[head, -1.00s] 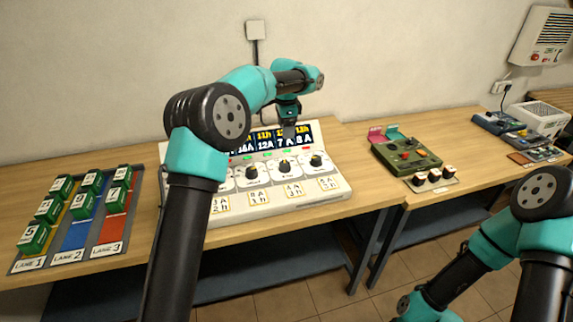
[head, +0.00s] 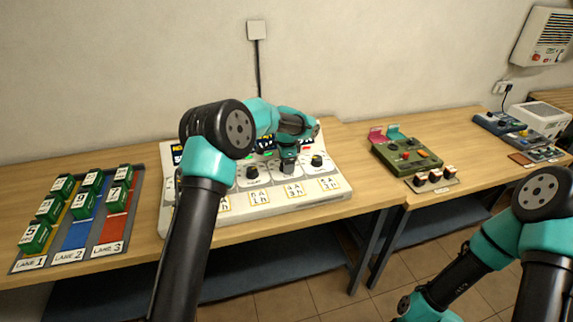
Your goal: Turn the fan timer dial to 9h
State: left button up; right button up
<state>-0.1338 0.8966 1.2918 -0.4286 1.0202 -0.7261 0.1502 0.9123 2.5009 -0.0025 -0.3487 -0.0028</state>
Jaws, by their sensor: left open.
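A sloped white console (head: 340,196) stands on the wooden bench, with a row of black dials and small lettered cards. One dial (head: 253,172) shows left of my left gripper (head: 288,169), and another dial (head: 317,160) shows right of it. My left gripper is open, pointing down over the dial between these two and mostly hiding it; I cannot tell whether it touches. My left arm covers the console's left part and much of its display. I cannot read which dial is the fan timer, nor its setting. My right gripper is out of view.
A lane tray (head: 103,255) with several green blocks lies at the left. A green box (head: 405,150) with knobs stands right of the console. A grey-white wall unit (head: 543,37) hangs at the upper right. Bare bench lies between console and green box.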

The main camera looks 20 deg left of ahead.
pick_arm(q)
jog(key=shift+f, duration=0.3)
jog(key=shift+c, duration=0.5)
jog(key=c, duration=0.8)
jog(key=shift+n, duration=0.5)
jog(key=n, duration=0.5)
jog(key=shift+w, duration=0.1)
jog(key=n, duration=0.5)
jog(key=shift+a+n, duration=0.15)
jog(key=shift+n, duration=0.25)
